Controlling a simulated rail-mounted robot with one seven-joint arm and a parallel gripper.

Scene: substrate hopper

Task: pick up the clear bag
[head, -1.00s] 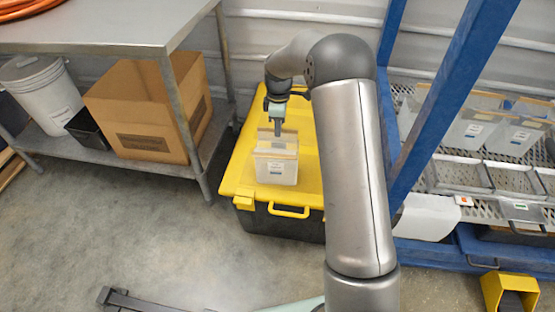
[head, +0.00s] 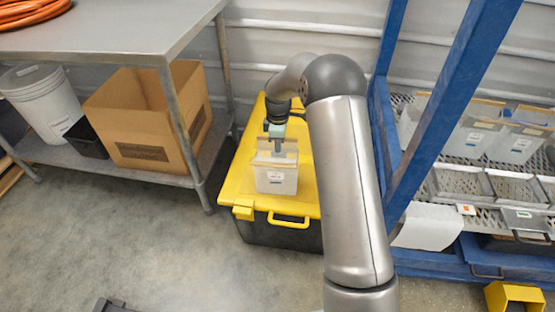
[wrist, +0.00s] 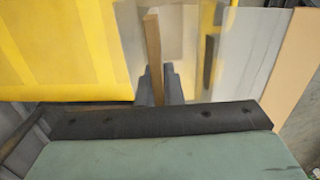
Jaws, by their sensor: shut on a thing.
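The clear bag (head: 276,181) stands upright on the yellow lid (head: 236,185) of a dark tote. It is translucent, with a white label on its front and tan strips along its top edges. My gripper (head: 277,147) points down at the bag's top. In the wrist view, my gripper's grey fingers (wrist: 165,85) are shut on one tan strip (wrist: 153,50), with the clear film beside it. A second tan strip (wrist: 292,70) lies to the right, outside the fingers. The bag appears to rest on the lid still; its underside is hidden.
A blue rack (head: 430,130) stands close on the right, with similar clear bags (head: 475,134) and grey trays (head: 460,183). A metal table (head: 110,35) stands left, with a cardboard box (head: 150,125) and white bucket (head: 45,98) beneath. Floor in front is open.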

